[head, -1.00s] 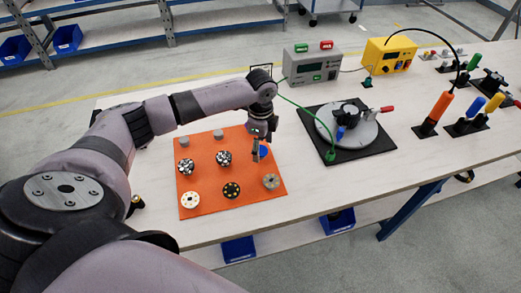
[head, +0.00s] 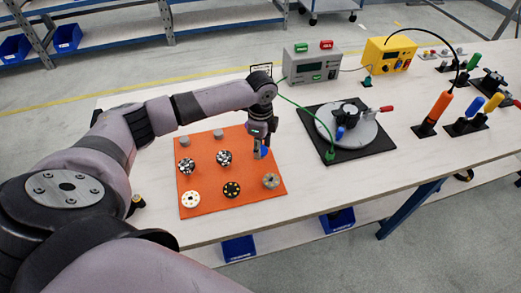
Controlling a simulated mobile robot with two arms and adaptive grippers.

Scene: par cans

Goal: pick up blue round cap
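The blue round cap (head: 264,152) lies on the orange mat (head: 215,208), near the mat's right edge. My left gripper (head: 258,155) is over the cap from above and hides much of it. The fingers point down, and I cannot tell whether they touch the cap or how far apart they are. My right gripper is not in the head view.
Other round parts lie on the mat: grey caps (head: 218,135), speckled discs (head: 224,157), a cream disc (head: 190,199), a black disc (head: 231,189) and a grey disc (head: 271,181). A round fixture (head: 347,127) on a black plate stands to the right.

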